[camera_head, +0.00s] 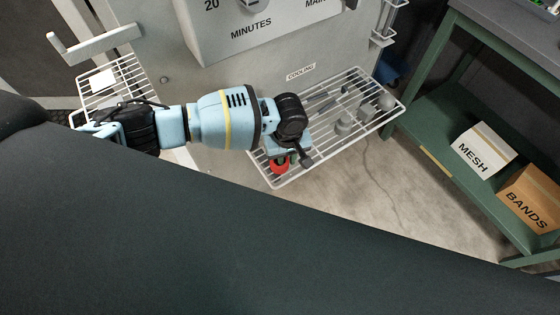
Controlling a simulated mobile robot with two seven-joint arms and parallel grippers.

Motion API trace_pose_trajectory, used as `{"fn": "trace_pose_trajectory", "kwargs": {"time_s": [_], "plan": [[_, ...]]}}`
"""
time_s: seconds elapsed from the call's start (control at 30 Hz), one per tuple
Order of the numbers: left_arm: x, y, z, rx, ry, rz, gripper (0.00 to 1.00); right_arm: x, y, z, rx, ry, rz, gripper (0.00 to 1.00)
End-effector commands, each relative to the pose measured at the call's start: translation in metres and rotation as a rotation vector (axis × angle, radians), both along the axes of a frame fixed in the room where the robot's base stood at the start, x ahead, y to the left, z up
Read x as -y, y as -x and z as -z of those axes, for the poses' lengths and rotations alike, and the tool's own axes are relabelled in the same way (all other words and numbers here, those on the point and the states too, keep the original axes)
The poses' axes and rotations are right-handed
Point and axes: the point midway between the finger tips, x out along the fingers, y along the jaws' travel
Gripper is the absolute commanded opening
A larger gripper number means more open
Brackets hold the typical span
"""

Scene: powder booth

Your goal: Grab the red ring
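The red ring (279,168) is at the front-left corner of the wire cooling rack (372,131), partly covered by my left gripper. My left arm reaches in from the left, and my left gripper (287,163) is right over the ring, with its wrist bent down toward the rack. The fingertips are small and mostly hidden by the wrist, so I cannot tell whether they are open or shut, or whether they touch the ring. My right gripper is not in view.
Several grey parts (343,125) stand or lie on the rack. Behind it is a grey cabinet labelled COOLING with a MINUTES timer box (260,25). Another wire rack (128,76) is at the left. A green bench (440,128) at the right holds MESH (483,150) and BANDS (530,195) boxes.

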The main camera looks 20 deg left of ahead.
Motion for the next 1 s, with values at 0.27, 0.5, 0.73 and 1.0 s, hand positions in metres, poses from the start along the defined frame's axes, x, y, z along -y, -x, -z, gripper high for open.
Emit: {"fn": "trace_pose_trajectory", "kwargs": {"time_s": [0.27, 0.5, 0.73, 1.0], "plan": [[0.000, -0.001, -0.001, 0.001, 0.000, 0.000, 0.09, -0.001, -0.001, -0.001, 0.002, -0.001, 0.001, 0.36], [0.000, -0.001, -0.001, 0.002, 0.001, 0.000, 0.00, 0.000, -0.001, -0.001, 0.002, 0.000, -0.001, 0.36], [0.000, -0.001, -0.003, 0.002, 0.001, 0.000, 0.00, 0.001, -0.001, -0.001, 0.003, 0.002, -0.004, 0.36], [0.001, -0.001, -0.025, 0.005, 0.002, 0.000, 0.00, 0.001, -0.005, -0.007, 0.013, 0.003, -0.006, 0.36]]}}
